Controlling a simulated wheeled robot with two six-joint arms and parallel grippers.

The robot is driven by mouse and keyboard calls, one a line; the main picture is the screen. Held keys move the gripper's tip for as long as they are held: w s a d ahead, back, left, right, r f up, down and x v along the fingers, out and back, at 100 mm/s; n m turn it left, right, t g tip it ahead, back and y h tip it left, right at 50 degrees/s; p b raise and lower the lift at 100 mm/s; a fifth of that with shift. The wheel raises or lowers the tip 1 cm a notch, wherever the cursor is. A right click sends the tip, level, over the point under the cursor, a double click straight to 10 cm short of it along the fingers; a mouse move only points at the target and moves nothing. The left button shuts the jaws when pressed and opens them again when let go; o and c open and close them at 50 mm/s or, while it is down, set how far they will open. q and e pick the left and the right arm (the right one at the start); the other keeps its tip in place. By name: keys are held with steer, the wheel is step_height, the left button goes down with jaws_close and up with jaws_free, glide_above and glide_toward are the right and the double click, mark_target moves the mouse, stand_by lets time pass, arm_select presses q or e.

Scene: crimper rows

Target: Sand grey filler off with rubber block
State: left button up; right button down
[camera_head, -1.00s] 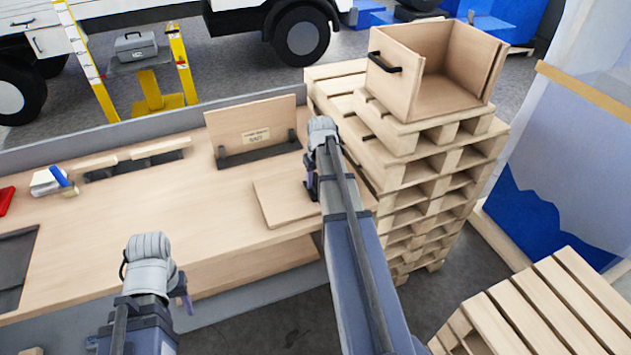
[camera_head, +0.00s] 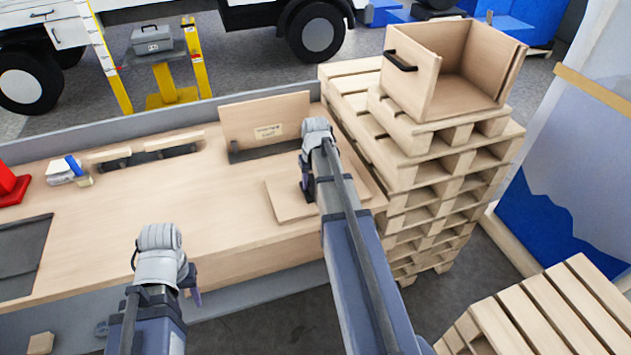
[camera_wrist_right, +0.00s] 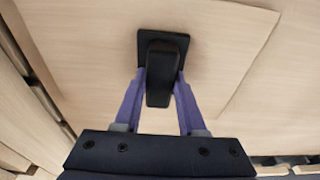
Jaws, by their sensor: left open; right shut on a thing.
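My right gripper (camera_head: 306,178) is over a flat light-wood board (camera_head: 284,207) on the bench. In the right wrist view its purple fingers (camera_wrist_right: 160,95) are shut on a black block (camera_wrist_right: 158,45), taken to be the rubber block. The block is at the board's surface; I cannot tell how firmly it touches. In the head view the block (camera_head: 309,193) is small and partly hidden by my arm. I can make out no grey filler; the block and arm cover part of the board. My left gripper (camera_head: 191,287) is open and empty, in front of the bench's front edge.
An upright labelled wood panel (camera_head: 264,119) stands in a dark holder behind the board. Stacked pallets (camera_head: 440,165) with an open wooden box (camera_head: 432,90) rise right of the bench. A red object (camera_head: 10,186) and dark mat (camera_head: 22,255) lie left. The bench middle is clear.

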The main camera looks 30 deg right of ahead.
steer(key=shift+w+a+f, duration=0.1)
steer(key=shift+w+a, duration=0.1)
steer(key=shift+a, duration=1.3)
steer(key=shift+a, duration=0.1)
steer(key=shift+w+a, duration=0.25)
steer(key=shift+a, duration=0.75)
steer(key=shift+w+a, duration=0.25)
steer(key=shift+a, duration=0.7)
steer(key=shift+d+r+p, duration=0.15)
steer(key=shift+r+p, duration=0.7)
steer(key=shift+r, duration=0.05)
step_height(320, 180, up, 4)
steer(key=p, duration=0.4)
steer(key=shift+r, duration=0.2)
